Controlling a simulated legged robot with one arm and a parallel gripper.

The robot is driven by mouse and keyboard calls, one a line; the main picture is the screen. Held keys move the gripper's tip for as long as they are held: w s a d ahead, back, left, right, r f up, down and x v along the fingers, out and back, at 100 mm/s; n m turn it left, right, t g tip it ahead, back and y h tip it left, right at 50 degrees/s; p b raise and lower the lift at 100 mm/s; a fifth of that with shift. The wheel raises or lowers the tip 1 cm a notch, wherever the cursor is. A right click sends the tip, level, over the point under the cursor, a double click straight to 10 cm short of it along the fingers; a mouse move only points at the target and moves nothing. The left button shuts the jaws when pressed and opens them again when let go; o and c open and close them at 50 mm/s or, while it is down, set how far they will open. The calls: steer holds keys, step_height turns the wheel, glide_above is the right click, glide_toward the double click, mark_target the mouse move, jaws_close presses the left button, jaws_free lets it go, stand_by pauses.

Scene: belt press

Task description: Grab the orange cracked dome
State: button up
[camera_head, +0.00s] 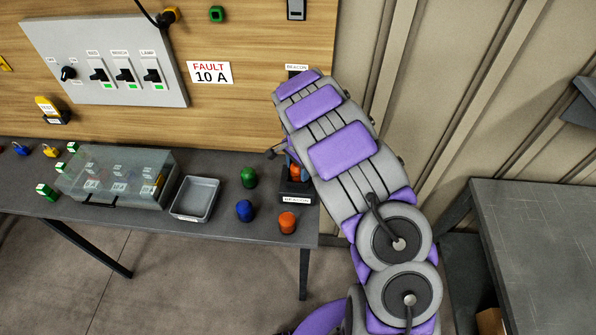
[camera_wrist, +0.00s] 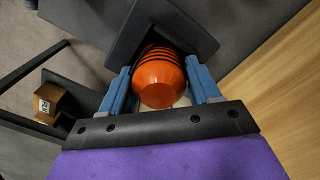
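An orange dome (camera_wrist: 160,80) with dark bands sits between the blue fingers of my gripper (camera_wrist: 160,85) in the wrist view. The fingertips lie close along both its sides, but whether they press on it I cannot tell. In the head view this orange dome (camera_head: 295,172) is partly hidden by my gripper (camera_head: 290,158), on the dark base labelled BEACON (camera_head: 294,190) at the table's right end. A second orange dome (camera_head: 287,222) stands loose on the table in front of that base. I cannot make out cracks for sure on either one.
A green dome (camera_head: 249,177) and a blue dome (camera_head: 244,210) stand left of the base. Beside them are an empty grey tray (camera_head: 195,198) and a clear-covered box (camera_head: 115,178). A wooden panel (camera_head: 240,110) rises behind. A second table (camera_head: 545,240) is at the right.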

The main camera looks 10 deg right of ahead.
steer(key=c, duration=0.6)
steer(key=shift+r, duration=0.1)
steer(key=shift+r, duration=1.55)
steer(key=shift+s+r, duration=0.2)
steer(key=s, duration=0.5)
steer(key=s+r, duration=0.1)
steer(key=s, duration=0.4)
steer(key=s+p, duration=0.1)
steer(key=s, duration=0.4)
steer(key=shift+s+d+r, duration=0.15)
steer(key=shift+s, duration=0.15)
